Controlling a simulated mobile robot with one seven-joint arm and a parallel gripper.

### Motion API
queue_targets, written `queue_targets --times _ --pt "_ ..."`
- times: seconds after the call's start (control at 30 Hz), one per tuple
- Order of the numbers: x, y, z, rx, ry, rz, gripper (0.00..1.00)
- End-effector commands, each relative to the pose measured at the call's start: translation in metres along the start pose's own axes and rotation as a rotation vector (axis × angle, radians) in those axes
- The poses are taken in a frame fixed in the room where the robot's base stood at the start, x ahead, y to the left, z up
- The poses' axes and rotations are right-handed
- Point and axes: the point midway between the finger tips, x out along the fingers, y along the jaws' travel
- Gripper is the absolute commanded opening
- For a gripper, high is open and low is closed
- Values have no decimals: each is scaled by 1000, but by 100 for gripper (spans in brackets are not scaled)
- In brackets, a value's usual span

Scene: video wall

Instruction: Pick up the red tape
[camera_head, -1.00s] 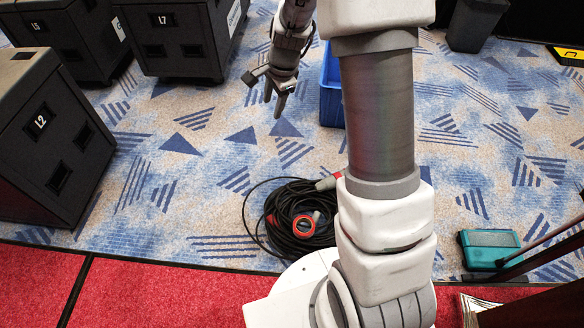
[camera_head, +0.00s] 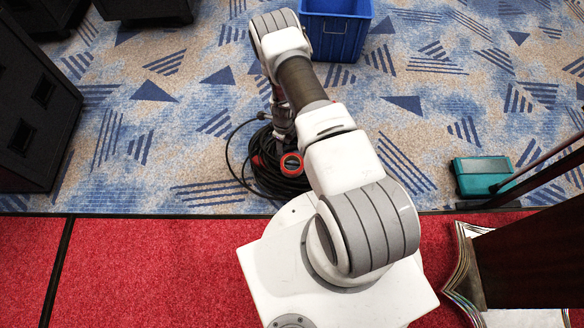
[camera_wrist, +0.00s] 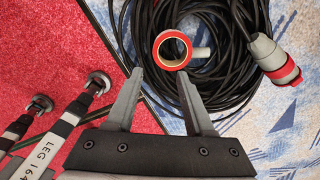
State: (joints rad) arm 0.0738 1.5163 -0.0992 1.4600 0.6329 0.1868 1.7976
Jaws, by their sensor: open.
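The red tape (camera_wrist: 172,33) is a small red ring with a pale inner edge. It sits on a coil of black cable (camera_wrist: 232,85), against a grey plug part (camera_wrist: 201,53). My gripper (camera_wrist: 160,74) is open and empty. In the wrist view its fingertips point towards the tape, the tape appearing just beyond the gap between them. The exact height above the tape cannot be told. In the head view my wrist is over the coil and the fingertips are hidden.
A red and grey connector (camera_wrist: 285,72) lies by the coil. Striped and black poles (camera_wrist: 52,138) stand at the wrist view's left. A blue crate (camera_head: 333,35) is behind, black speaker boxes (camera_head: 35,110) at left, a teal case (camera_head: 482,176) at right. Carpet between is clear.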

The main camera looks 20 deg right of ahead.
Motion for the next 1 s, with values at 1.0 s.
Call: queue_targets --times 1.0 --pt "158 8 -18 60 18 1 53"
